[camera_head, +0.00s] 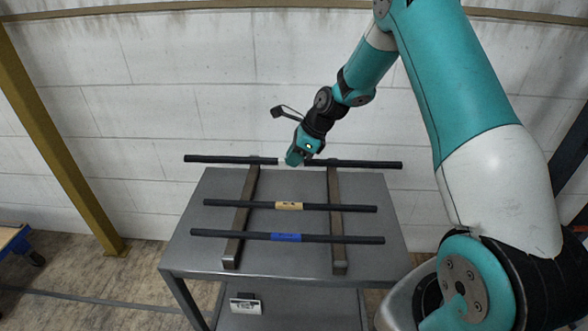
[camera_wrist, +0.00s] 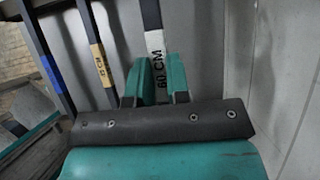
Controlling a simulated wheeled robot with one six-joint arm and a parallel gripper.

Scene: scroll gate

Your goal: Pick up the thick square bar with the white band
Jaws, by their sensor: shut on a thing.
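The dark bar with the white band (camera_head: 225,159) lies across the far end of the table in the head view. Its white band (camera_wrist: 155,42), marked "60 CM", shows in the wrist view. In the wrist view the teal fingers (camera_wrist: 162,88) are shut on the bar at the band, one on each side. I cannot tell whether the bar touches the rails or is just above them.
A bar with a tan band (camera_head: 289,206) and one with a blue band (camera_head: 286,237) lie nearer on two rails (camera_head: 338,187) on the grey table (camera_head: 190,262). A block wall (camera_head: 200,100) stands close behind. A yellow post (camera_head: 60,150) is at left.

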